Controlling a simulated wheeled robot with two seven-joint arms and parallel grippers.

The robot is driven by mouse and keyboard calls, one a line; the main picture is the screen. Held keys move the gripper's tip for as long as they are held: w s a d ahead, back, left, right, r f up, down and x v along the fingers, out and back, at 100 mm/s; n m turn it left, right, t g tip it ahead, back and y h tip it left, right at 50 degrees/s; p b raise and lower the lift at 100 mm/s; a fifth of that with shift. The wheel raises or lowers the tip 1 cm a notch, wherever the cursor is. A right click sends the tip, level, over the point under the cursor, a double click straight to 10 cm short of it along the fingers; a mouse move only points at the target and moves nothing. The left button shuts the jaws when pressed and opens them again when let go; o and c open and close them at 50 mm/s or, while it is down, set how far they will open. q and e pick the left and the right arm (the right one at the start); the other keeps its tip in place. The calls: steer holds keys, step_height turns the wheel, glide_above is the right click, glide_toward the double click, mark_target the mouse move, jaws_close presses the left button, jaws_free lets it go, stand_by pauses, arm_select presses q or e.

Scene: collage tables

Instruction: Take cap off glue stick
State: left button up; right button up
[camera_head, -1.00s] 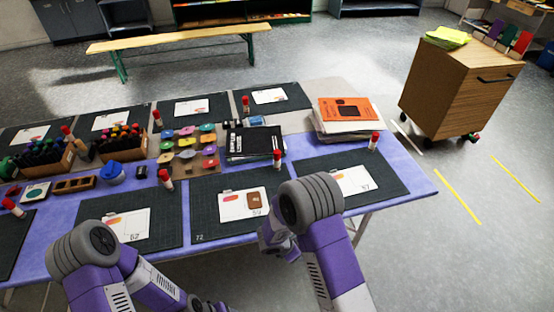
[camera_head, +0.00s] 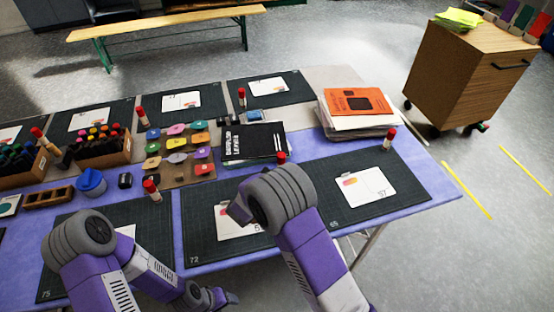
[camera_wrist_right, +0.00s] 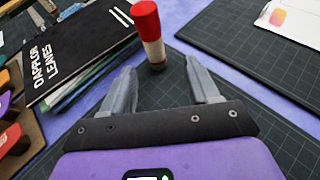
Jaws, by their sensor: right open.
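A glue stick with a red cap and white body (camera_wrist_right: 151,38) stands upright on a dark cutting mat (camera_wrist_right: 165,92) in the wrist view. In the head view only its red cap (camera_head: 281,157) shows above my right arm. My right gripper (camera_wrist_right: 162,67) is open and empty, with the glue stick's base between or just beyond its fingertips; I cannot tell which. My right arm mostly hides this gripper in the head view. My left gripper (camera_head: 224,298) is low at the near table edge, apart from the glue sticks; its jaws are too small to read.
A black book (camera_head: 252,143) lies left of the glue stick. Orange-topped papers (camera_head: 354,104) are stacked behind. White cards (camera_head: 367,187) lie on the mats.

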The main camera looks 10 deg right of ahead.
mark_target(281, 157)
steer(key=shift+w+d+f, duration=0.15)
steer(key=shift+w, duration=0.4)
steer(key=shift+w+d+f, duration=0.1)
steer(key=shift+w+d, duration=0.2)
steer(key=shift+d, duration=0.2)
steer(key=x, duration=0.2)
steer(key=b+x, duration=0.1)
steer(key=x, duration=0.2)
steer(key=shift+w+a, duration=0.25)
steer(key=shift+c, duration=0.3)
jaws_close()
steer(key=shift+r, duration=0.25)
